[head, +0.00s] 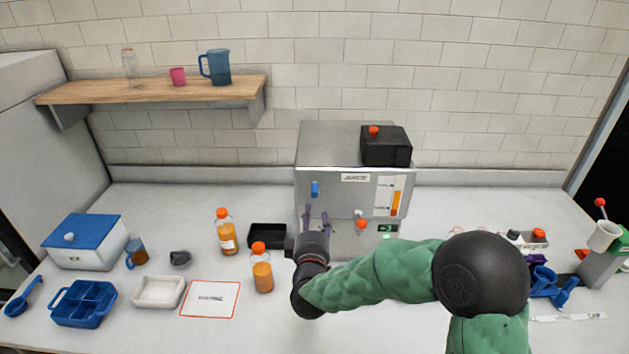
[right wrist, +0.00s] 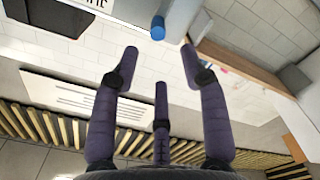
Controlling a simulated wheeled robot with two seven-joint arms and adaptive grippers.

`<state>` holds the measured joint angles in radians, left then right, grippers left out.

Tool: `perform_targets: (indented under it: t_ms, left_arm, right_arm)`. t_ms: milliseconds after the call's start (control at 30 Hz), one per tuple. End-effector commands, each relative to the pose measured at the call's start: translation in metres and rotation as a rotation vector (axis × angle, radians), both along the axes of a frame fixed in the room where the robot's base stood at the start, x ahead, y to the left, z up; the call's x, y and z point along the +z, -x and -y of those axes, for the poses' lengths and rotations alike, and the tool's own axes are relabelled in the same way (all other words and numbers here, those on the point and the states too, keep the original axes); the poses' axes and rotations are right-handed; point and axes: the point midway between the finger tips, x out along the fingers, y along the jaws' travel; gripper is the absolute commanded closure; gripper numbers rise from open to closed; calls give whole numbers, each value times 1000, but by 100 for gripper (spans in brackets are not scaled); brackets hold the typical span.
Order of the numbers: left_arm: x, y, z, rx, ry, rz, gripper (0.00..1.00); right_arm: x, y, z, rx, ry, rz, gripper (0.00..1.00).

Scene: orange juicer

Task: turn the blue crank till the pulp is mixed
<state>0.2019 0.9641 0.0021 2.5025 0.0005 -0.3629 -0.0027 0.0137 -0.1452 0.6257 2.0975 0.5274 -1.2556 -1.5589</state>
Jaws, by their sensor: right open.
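The blue crank (head: 315,188) sticks out from the front of the silver juicer (head: 340,150), on its left part. My right gripper (head: 316,214) is in front of the juicer, just below the crank, with its purple fingers spread. In the right wrist view the crank (right wrist: 158,27) shows as a blue cylinder just beyond the open fingertips (right wrist: 160,58), roughly centred between them. The fingers appear apart from it, with nothing between them. An orange level gauge (head: 395,203) is on the juicer's front at right. My left gripper is not in view.
Orange juice bottles (head: 227,238) and (head: 262,272) and a black tray (head: 267,237) stand left of my right gripper. A white box with a blue lid (head: 86,240) is at far left. A blue jug (head: 216,68) sits on the shelf (head: 150,90).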

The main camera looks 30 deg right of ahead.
Motion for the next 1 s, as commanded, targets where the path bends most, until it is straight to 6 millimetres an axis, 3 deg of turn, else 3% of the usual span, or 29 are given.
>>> perform_targets:
  t_ms: [233, 700, 1000]
  left_arm:
    - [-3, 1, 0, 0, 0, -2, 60]
    - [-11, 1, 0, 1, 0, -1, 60]
    - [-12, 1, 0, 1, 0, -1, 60]
  right_arm:
    - [0, -16, 11, -5, 3, 1, 55]
    - [0, -80, 50, -2, 3, 1, 55]
    - [1, -92, 57, -2, 3, 1, 55]
